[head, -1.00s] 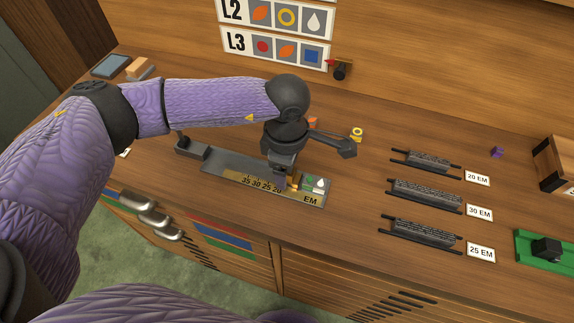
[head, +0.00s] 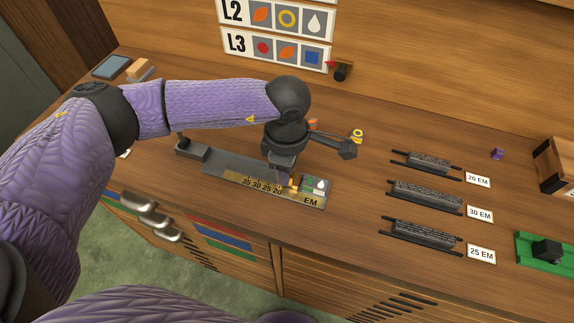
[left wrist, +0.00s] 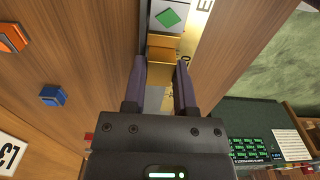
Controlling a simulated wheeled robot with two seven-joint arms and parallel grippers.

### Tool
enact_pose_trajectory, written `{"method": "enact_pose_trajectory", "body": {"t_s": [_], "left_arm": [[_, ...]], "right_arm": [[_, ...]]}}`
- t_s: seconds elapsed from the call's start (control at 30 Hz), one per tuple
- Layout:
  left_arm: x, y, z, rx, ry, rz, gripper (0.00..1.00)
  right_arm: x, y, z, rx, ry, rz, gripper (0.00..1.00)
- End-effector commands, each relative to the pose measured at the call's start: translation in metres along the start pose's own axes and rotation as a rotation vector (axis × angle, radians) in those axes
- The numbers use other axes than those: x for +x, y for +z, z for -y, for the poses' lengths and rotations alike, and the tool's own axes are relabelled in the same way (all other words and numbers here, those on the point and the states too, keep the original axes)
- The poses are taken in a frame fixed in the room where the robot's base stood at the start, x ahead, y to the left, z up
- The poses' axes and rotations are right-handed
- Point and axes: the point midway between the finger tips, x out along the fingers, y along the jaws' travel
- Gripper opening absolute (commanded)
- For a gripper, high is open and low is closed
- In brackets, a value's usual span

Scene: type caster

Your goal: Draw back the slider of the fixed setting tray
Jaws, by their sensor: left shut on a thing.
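The setting tray (head: 228,168) lies on the bench in the head view, a long grey tray with a brass scale marked 35, 30, 25, 20 and EM. Its slider, a brass block (head: 294,183), is by the 20 end, partly hidden behind my left gripper (head: 282,182). Left of it the grey channel looks empty. In the left wrist view the slider (left wrist: 162,50) sits between the fingertips of my left gripper (left wrist: 160,70), which is shut on it. Just beyond it is a grey piece with a green diamond (left wrist: 168,18). My right gripper is not seen.
Three dark racks (head: 427,195) with labels 20, 30 and 25 EM stand to the right. A yellow ring piece (head: 357,134) and an orange piece (head: 313,122) lie behind the tray. A green stand (head: 542,250) is far right. Bench between tray and racks is clear.

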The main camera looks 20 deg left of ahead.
Motion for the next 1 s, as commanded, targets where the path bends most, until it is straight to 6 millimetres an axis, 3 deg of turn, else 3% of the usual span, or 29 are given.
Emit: {"method": "enact_pose_trajectory", "body": {"t_s": [0.87,1.0], "left_arm": [[-0.001,-0.001,0.0,-0.001,0.001,0.001,0.0],[0.0,-0.021,-0.001,-0.007,0.0,-0.002,0.0]], "right_arm": [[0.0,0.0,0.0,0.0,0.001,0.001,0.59],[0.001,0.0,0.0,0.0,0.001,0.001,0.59]]}}
